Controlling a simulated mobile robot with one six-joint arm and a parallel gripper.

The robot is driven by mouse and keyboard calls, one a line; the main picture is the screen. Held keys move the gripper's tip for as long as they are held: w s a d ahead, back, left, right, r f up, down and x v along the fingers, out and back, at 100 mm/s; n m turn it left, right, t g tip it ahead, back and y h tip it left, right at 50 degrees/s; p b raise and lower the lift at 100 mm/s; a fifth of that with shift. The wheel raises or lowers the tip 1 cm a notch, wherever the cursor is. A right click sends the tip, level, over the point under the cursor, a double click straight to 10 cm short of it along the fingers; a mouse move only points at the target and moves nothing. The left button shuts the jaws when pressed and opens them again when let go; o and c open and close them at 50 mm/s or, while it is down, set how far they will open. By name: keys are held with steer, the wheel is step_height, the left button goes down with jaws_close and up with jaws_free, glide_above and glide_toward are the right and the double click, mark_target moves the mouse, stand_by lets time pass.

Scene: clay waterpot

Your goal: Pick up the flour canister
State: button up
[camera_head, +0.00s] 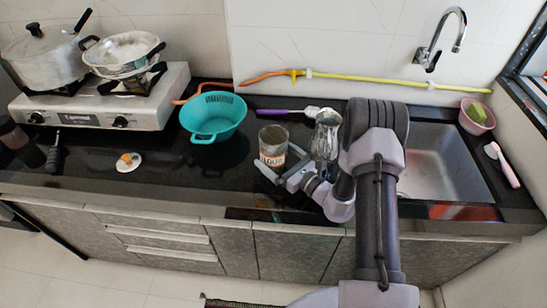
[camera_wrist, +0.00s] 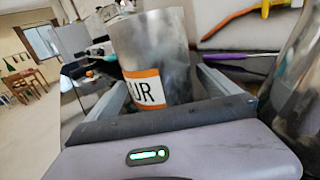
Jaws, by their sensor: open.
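The flour canister (camera_head: 272,141) is a grey see-through cylinder with a white and orange label, upright on the black counter. In the wrist view the canister (camera_wrist: 152,50) stands upright between my two fingers, with part of its label reading "UR". My gripper (camera_head: 276,158) is open, with one finger on each side of the canister's near side. In the wrist view my gripper (camera_wrist: 160,88) shows a gap beside the canister at the right finger; contact at the left finger cannot be told. The canister's lower part is hidden by my gripper.
A shiny glass-like jar (camera_head: 325,137) stands just right of my gripper, close to my wrist. A purple-handled utensil (camera_head: 280,112) lies behind the canister. A teal basin (camera_head: 213,117) is to the left, a sink (camera_head: 440,165) to the right.

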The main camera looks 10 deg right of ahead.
mark_target(265, 138)
steer(key=shift+x, duration=0.9)
steer(key=c, duration=2.1)
steer(key=shift+c, duration=0.2)
steer(key=shift+d+r, duration=0.1)
steer(key=shift+r, duration=0.25)
step_height(265, 138, up, 3)
steer(key=shift+r+p, duration=0.1)
steer(key=shift+p, duration=1)
steer(key=s+a+r+p, duration=0.1)
steer(key=s+a+p, duration=0.1)
steer(key=s, duration=1.3)
steer(key=shift+s+a, duration=0.35)
steer(key=shift+a, duration=0.25)
